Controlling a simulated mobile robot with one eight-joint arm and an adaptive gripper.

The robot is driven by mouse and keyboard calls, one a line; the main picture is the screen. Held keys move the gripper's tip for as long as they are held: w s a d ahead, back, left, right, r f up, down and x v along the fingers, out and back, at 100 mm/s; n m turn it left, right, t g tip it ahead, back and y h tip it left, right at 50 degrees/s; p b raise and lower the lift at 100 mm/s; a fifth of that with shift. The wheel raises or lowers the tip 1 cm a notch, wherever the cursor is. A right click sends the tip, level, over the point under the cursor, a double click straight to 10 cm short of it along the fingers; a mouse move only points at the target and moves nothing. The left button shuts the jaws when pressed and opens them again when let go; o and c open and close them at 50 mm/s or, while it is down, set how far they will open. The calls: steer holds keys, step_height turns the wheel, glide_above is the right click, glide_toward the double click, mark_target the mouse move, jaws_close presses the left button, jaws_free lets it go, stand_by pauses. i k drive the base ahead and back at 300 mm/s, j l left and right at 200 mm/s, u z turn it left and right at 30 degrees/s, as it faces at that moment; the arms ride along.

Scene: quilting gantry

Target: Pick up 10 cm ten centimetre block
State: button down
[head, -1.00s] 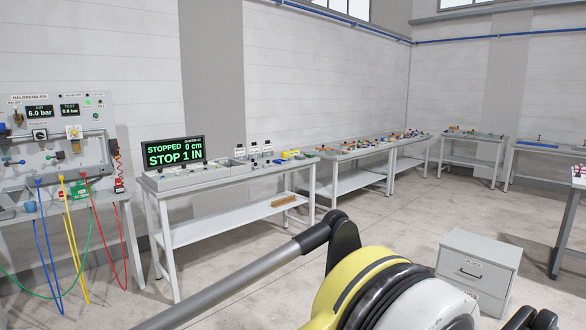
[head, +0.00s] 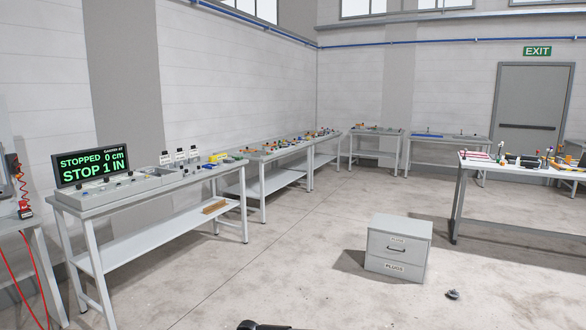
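I cannot pick out a block marked 10 cm; labels on the small items are too small to read. On the left bench (head: 150,190), small yellow (head: 218,157) and blue (head: 208,165) pieces lie near the right end of the top. A brown wooden-looking piece (head: 214,207) lies on its lower shelf. My gripper is not in view; only a dark bit of what may be my arm shows at the bottom edge.
A display (head: 90,164) on the left bench reads STOPPED 0 cm, STOP 1 IN. Further benches line the walls. A grey PLUGS cabinet (head: 398,250) stands on the floor, with a small dark object (head: 453,294) nearby. The centre floor is mostly clear.

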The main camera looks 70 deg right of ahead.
mark_target(199, 170)
steer(key=z, duration=1.55)
steer(key=i+l+z, duration=0.1)
steer(key=i+z, duration=0.25)
steer(key=i, duration=1.9)
steer(key=i+l+u, duration=0.15)
steer(key=i+u, duration=0.3)
steer(key=i+l+u, duration=0.4)
steer(key=i, duration=0.2)
steer(key=i+l+u, duration=0.85)
steer(key=l, duration=0.15)
steer(key=i+l+u, duration=0.2)
steer(key=l+u, duration=0.25)
steer(key=l, duration=0.2)
